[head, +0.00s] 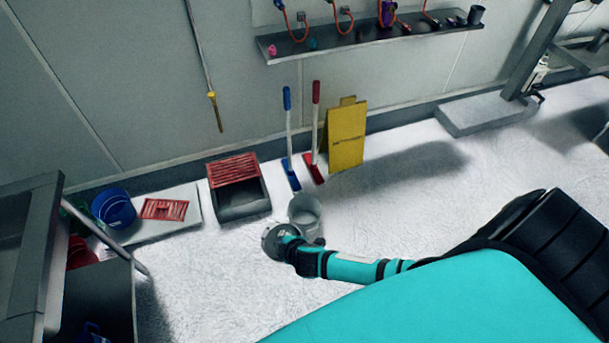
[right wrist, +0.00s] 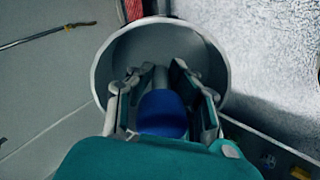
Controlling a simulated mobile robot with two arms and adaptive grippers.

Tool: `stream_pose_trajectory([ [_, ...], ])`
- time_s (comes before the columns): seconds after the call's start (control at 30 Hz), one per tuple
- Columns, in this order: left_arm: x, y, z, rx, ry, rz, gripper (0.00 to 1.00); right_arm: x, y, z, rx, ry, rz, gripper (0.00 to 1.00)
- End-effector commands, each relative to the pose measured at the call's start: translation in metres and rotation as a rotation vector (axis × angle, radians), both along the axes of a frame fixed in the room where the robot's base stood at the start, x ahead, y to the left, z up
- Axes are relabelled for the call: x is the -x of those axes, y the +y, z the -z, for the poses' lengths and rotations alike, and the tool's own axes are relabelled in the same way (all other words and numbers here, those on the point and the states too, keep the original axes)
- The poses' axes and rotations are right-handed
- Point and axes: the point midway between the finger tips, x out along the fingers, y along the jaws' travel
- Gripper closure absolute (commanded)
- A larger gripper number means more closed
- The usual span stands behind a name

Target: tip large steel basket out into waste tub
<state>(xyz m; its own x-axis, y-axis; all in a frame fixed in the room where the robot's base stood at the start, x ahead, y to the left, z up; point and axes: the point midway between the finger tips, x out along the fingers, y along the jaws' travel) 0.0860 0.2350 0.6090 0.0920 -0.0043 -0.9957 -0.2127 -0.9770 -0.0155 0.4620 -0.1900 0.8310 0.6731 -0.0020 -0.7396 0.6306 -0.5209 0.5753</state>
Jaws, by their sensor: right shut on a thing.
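My right gripper (head: 290,241) is low near the floor, at the end of my teal arm. In the right wrist view its fingers (right wrist: 163,88) are shut around a blue grip with a grey stem. The large steel basket (right wrist: 122,50) is the round grey vessel just beyond the fingers, and its rim shows there. In the head view the basket (head: 272,241) looks tilted. An open light grey tub (head: 304,207), apparently the waste tub, stands right behind it. I cannot tell whether they touch. The basket's contents are not clear. My left gripper is not in view.
A dark bin with a red grate (head: 235,169) stands by the wall. Left of it are a blue bucket (head: 115,210) and a pale platform (head: 190,218). Brushes (head: 288,140) and a yellow sign (head: 346,138) stand behind. Floor to the right is clear.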

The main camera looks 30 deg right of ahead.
Motion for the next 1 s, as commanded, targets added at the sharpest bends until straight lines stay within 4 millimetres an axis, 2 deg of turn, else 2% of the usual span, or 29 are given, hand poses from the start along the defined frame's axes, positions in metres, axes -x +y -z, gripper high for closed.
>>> stream_pose_trajectory([
  [0.23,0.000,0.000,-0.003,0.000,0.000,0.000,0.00,-0.002,0.000,-0.009,0.003,0.197,-0.002,1.00],
  [0.5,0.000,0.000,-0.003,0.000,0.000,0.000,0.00,-0.001,0.000,-0.014,0.001,0.320,-0.001,1.00],
  [0.8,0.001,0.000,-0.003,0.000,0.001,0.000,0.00,-0.001,0.001,-0.029,-0.002,0.696,-0.001,1.00],
  [1.0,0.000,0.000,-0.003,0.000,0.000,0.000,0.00,0.002,0.001,-0.030,-0.002,0.745,-0.005,1.00],
])
